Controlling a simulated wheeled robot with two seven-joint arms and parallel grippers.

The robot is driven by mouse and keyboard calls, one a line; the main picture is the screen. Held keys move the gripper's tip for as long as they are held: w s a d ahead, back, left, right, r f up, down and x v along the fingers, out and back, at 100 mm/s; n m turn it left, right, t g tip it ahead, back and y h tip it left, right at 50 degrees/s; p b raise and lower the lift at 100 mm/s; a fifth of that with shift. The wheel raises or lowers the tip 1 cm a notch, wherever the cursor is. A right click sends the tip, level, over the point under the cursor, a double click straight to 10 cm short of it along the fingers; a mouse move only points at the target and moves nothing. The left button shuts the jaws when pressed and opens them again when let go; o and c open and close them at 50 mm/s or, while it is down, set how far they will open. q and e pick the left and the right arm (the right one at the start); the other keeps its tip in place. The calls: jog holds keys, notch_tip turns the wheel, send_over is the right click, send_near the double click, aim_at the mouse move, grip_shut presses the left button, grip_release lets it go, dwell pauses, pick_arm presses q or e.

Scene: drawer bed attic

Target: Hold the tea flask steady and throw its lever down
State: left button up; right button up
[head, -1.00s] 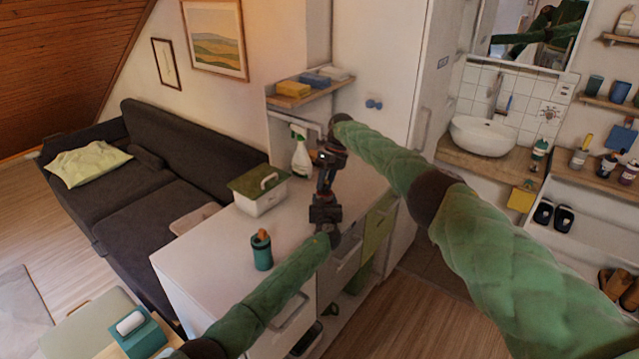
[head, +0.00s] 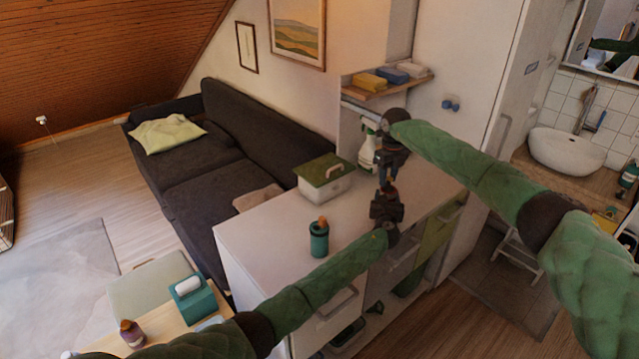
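A small teal-green cylinder (head: 318,240) with an orange-brown piece sticking up from its top stands upright on the white counter; it looks like the tea flask. My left gripper (head: 386,192) points away from me over the counter, to the right of the flask and apart from it. My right gripper (head: 387,178) hangs at the end of the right arm, just above the left one in the picture. The two grippers overlap in view, so their fingers are hard to make out. I see nothing clearly held in either.
The white counter (head: 265,232) also carries a green-lidded white box (head: 325,182) and a spray bottle (head: 367,150). A shelf (head: 385,90) with colored blocks hangs above. A low table with a teal tissue box (head: 197,300) stands at the left front. Counter around the flask is clear.

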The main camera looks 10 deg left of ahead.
aim_at(387, 183)
notch_tip(387, 183, up, 11)
jog(key=n+y, duration=0.3)
jog(key=n, duration=0.9)
jog(key=w+d+f+g, duration=0.1)
jog(key=d+f, duration=0.1)
jog(key=d, duration=0.2)
jog(key=s+a+f+m+y, duration=0.2)
jog(key=s+a+y, duration=0.2)
jog(key=a, duration=0.4)
jog(key=s+a+f+m+t+y, duration=0.1)
jog(key=s+a+f+m+y, duration=0.1)
jog(key=s+a+y, duration=0.3)
jog(key=s+a+f+m+t+y, duration=0.1)
jog(key=s+a+m+y, duration=0.3)
jog(key=a, duration=0.6)
jog(key=shift+s+a+f, duration=0.4)
jog(key=shift+s+f, duration=0.1)
jog(key=shift+s, duration=0.05)
